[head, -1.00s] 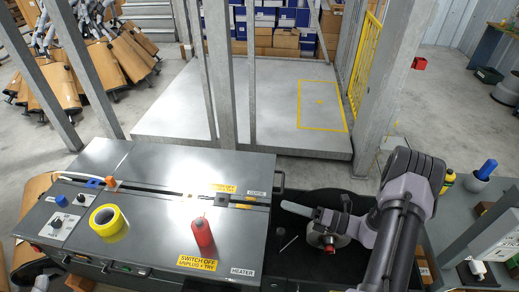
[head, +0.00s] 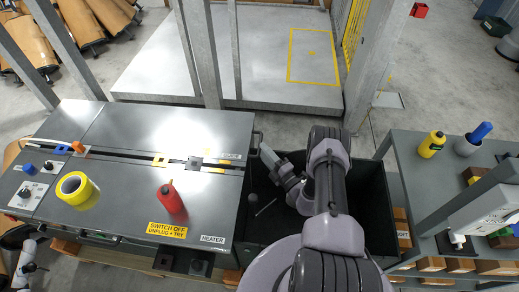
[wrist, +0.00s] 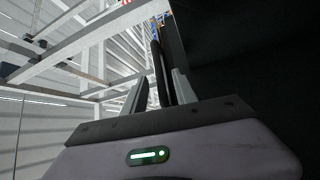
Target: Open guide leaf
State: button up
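The guide leaf (head: 180,127) appears to be the grey rear plate of the machine top, behind the slot; I judge this from the small label by its right end, which is hard to read now. It lies flat. A dark bar handle (head: 256,143) stands out from its right edge. My gripper (head: 268,157) is right beside this handle, above the dark bin. In the wrist view, my gripper (wrist: 159,92) has its two fingers apart, with a dark bar (wrist: 157,62), likely the handle, between them. Gaps show beside the bar, and I see no firm grip on it.
The front plate carries yellow tape (head: 76,187) and a red bottle (head: 170,199). A black bin (head: 374,205) lies under my arm, with a rod inside. A grey shelf unit (head: 400,145) stands at right. A pale platform with posts lies behind the machine.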

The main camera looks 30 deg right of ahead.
jog(key=shift+x, duration=1.6)
grip_shut()
